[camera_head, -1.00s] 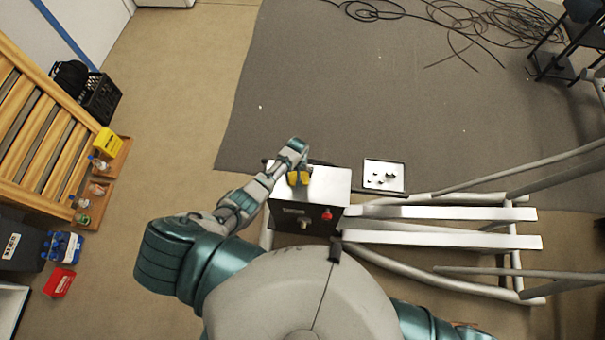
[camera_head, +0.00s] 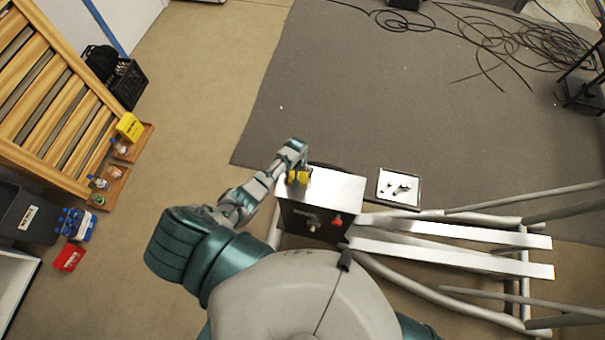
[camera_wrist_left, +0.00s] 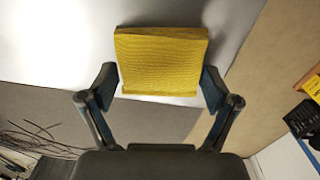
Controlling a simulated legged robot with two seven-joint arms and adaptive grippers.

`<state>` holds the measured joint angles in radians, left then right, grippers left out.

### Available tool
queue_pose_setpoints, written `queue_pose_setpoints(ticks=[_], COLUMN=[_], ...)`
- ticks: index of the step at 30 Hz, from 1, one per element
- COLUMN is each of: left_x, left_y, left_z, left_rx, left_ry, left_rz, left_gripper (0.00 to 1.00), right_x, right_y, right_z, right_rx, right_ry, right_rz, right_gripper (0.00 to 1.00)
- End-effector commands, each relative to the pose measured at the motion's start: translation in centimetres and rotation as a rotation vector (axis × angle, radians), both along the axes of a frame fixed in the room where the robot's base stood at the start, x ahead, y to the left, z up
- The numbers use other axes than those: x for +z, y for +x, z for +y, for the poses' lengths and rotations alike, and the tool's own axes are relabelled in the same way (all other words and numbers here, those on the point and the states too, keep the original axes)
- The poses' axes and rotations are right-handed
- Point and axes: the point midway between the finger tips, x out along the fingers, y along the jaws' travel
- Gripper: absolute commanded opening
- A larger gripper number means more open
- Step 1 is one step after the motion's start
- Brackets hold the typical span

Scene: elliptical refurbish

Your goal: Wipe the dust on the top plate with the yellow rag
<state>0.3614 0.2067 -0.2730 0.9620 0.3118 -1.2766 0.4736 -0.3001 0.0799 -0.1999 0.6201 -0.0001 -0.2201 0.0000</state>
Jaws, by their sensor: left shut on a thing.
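The top plate (camera_head: 338,187) is the pale metal top of a dark box with knobs on its front. My left gripper (camera_head: 298,175) is over the plate's left end, shut on the yellow rag (camera_head: 299,177). In the left wrist view the rag (camera_wrist_left: 160,60) is a folded yellow block between the two fingers of the left gripper (camera_wrist_left: 158,85), at the plate's edge (camera_wrist_left: 60,40). I cannot tell if the rag touches the plate. I cannot make out dust on it. My right gripper is not in view.
A tray with small dark parts (camera_head: 383,196) lies right of the box. Pale frame rails (camera_head: 450,250) run off to the right. A wooden slatted rack (camera_head: 60,90) and coloured bottles (camera_head: 76,222) stand at the left. Cables (camera_head: 500,35) lie on the mat at the back.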

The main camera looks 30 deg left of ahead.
Motion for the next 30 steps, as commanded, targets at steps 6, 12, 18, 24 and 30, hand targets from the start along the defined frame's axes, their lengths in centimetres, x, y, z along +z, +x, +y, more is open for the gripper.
queue_pose_setpoints(ticks=[6, 12, 18, 24, 30], left_x=[-0.3, 1.3, 3.7, 5.5, 5.9], left_y=[-0.4, -0.3, -0.3, -0.2, -0.2], left_z=[0.3, 0.3, 0.2, 0.1, 0.1], left_rx=[0.001, 0.001, 0.0, 0.001, 0.001], left_ry=[0.006, 0.005, 0.004, 0.004, 0.004], left_rz=[0.01, 0.006, 0.004, 0.005, 0.005], left_gripper=[0.6, 0.6, 0.6, 0.6, 0.6], right_x=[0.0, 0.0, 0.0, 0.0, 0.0], right_y=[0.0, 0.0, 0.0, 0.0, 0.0], right_z=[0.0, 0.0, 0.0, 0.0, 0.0], right_rx=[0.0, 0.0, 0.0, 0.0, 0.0], right_ry=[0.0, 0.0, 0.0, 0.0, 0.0], right_rz=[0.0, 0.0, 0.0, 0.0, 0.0], right_gripper=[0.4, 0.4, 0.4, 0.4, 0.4])
